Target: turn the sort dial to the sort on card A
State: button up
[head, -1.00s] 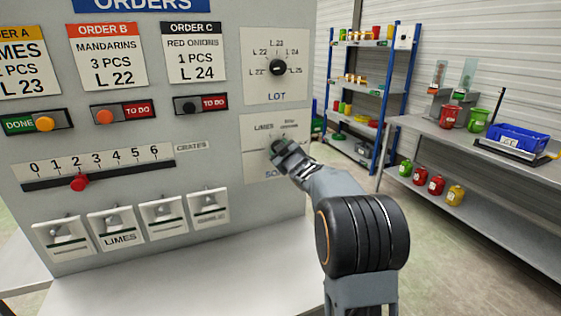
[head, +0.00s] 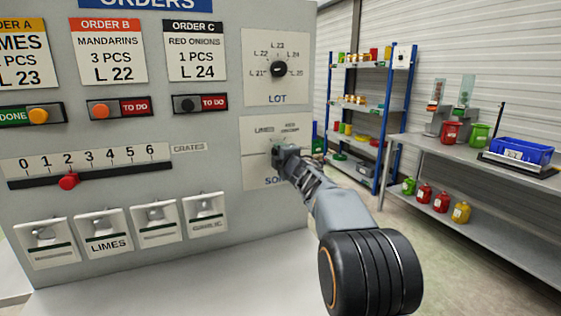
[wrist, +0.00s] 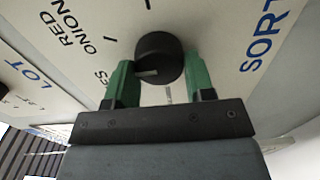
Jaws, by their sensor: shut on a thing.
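The sort dial is a round black knob (wrist: 160,57) on a pale plate (head: 254,137) of the grey order panel. In the wrist view my gripper (wrist: 162,84) has its two green fingers on either side of the knob and is shut on it. A light mark on the knob points toward a label ending in "ES", partly hidden by a finger. A "RED ONION" label (wrist: 75,25) is beside it. In the head view my gripper hides the knob. Card A (head: 22,60) is cut off at the left edge; it shows "MES", "PCS" and "L 23".
The lot dial (head: 279,69) is just above. A crates slider with a red knob (head: 68,181) and several flip switches (head: 109,233) are at the left. A shelf rack (head: 365,110) and a bench (head: 480,170) stand at the right. The space before the panel is free.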

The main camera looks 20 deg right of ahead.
jog(key=n+b, duration=0.2)
jog(key=n, duration=0.3)
jog(key=shift+f+n, duration=0.1)
jog(key=shift+n, duration=0.2)
dwell(0.4)
jog(key=o, duration=0.9)
jog(key=shift+s, duration=0.1)
jog(key=s+b, duration=0.2)
jog(key=s, duration=1.1)
jog(key=shift+s, duration=0.3)
